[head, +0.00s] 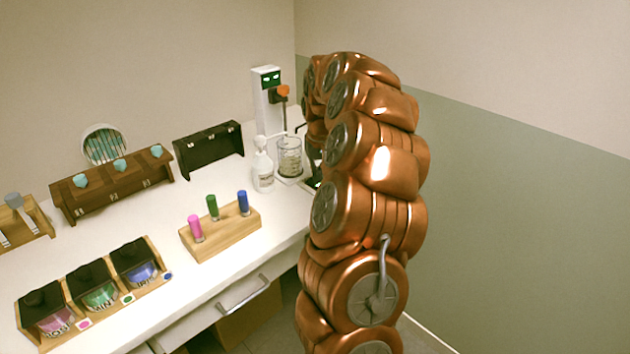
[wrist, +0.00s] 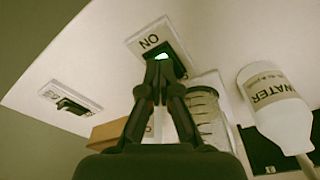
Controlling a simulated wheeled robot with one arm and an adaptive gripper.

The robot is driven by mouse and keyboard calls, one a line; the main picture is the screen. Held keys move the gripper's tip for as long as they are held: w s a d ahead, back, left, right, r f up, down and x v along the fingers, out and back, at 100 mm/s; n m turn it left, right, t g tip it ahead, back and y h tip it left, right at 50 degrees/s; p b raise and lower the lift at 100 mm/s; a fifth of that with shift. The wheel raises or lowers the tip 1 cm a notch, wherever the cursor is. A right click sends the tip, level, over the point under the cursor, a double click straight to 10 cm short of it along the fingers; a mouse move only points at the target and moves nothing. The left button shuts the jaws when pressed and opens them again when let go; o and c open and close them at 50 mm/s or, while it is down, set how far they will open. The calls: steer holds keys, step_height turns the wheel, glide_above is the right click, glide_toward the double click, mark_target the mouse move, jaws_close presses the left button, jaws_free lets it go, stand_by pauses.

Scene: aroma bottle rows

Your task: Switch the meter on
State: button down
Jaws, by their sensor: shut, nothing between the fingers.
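A dark rocker switch (wrist: 168,57) in a white plate with the label ON shows in the wrist view. A bright green spot glows on it. My gripper (wrist: 160,72) is shut and empty, its fingertips right at the switch's edge; I cannot tell whether they touch it. A white upright meter (head: 262,110) stands at the far end of the counter in the head view, with pale green marks on its dark display (head: 271,78). In the head view my arm hides most of the gripper and switch area.
A glass beaker (head: 289,160) and a white WATER bottle (head: 262,170) stand close by; the bottle shows in the wrist view (wrist: 278,112). Another switch plate (wrist: 72,102) lies to the left there. A wooden rack (head: 222,241) with three coloured vials stands nearer on the counter.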

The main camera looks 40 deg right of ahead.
steer(key=shift+r+p, duration=0.65)
steer(key=shift+r, duration=2.5)
steer(key=shift+a, duration=0.2)
steer(key=s+a+r+n, duration=0.1)
steer(key=s+a, duration=0.1)
steer(key=a, duration=0.6)
steer(key=s+a+r+n+g+y, duration=0.1)
steer(key=s+a+n, duration=0.15)
steer(key=a, duration=0.55)
steer(key=s+a+r+n, duration=0.1)
steer(key=s+a, duration=0.1)
steer(key=a, duration=0.7)
steer(key=s+a+f, duration=0.2)
steer(key=s+a, duration=0.2)
steer(key=s, duration=0.4)
steer(key=s+a+f+n+g+p, duration=0.1)
steer(key=s+a, duration=0.2)
steer(key=s, duration=0.4)
steer(key=s+a+f+g, duration=0.1)
steer(key=s+a, duration=0.3)
steer(key=s, duration=0.4)
steer(key=shift+s+a+f+n+p, duration=0.3)
steer(key=shift+a+f+n, duration=0.05)
steer(key=shift+f, duration=0.45)
